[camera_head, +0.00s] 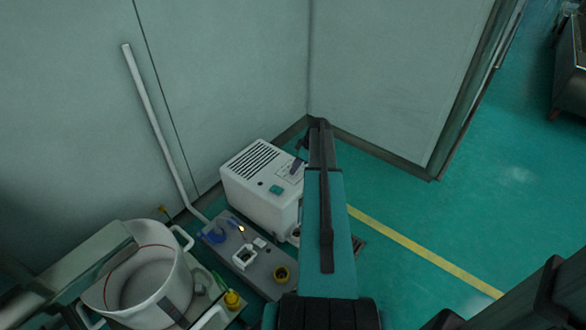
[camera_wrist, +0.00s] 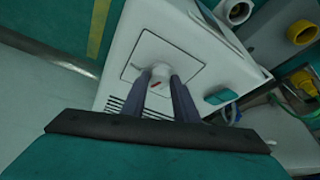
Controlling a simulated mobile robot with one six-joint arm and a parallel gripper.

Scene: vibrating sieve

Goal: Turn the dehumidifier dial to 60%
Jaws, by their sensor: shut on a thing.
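The white dehumidifier (camera_head: 248,207) stands against the wall corner in the head view, with a slotted vent and a small teal block on its top. In the wrist view its top panel (camera_wrist: 133,45) carries a round white dial (camera_wrist: 153,72) with a red mark. My gripper (camera_wrist: 168,78) is shut on the dial, one dark finger on each side of it. In the head view my gripper (camera_head: 300,160) is at the machine's top, and my arm hides its right side. I cannot read any percentage marks around the dial.
A grey bench (camera_head: 262,268) with small fittings stands in front of the dehumidifier. A large white pot (camera_head: 148,290) is at the lower left, and a pale pipe (camera_head: 155,120) leans on the wall. Green floor with a yellow line (camera_head: 425,252) lies open to the right.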

